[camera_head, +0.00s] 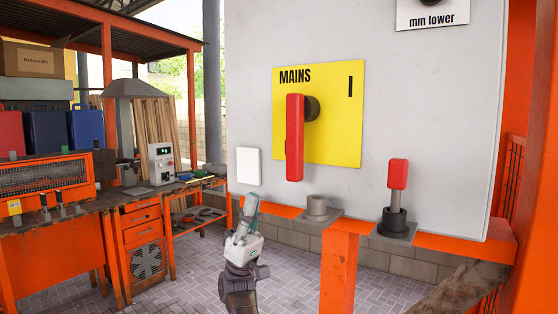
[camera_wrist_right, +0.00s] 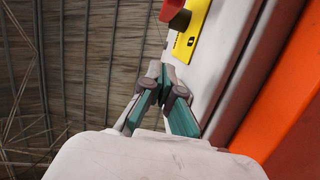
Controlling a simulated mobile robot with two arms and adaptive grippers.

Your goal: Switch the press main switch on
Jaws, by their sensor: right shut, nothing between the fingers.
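The main switch is a red handle (camera_head: 295,138) on a dark round pivot, mounted on a yellow plate (camera_head: 345,125) marked "MAINS" with an "I" mark at its upper right. The handle hangs upright, its long end down, away from the "I". My right gripper (camera_head: 251,204) is shut and empty, below and left of the handle and apart from it in the head view. In the right wrist view, the closed fingers (camera_wrist_right: 158,78) point toward the panel, with part of the red handle (camera_wrist_right: 172,10) and the yellow plate (camera_wrist_right: 193,30) beyond them. My left gripper is not in view.
The grey panel (camera_head: 420,130) carries the switch. A white plate (camera_head: 249,166) sits left of the handle. Below are a grey round fitting (camera_head: 317,206) and a red-topped lever (camera_head: 397,185) on an orange rail. A workbench with a control box (camera_head: 161,163) stands at left.

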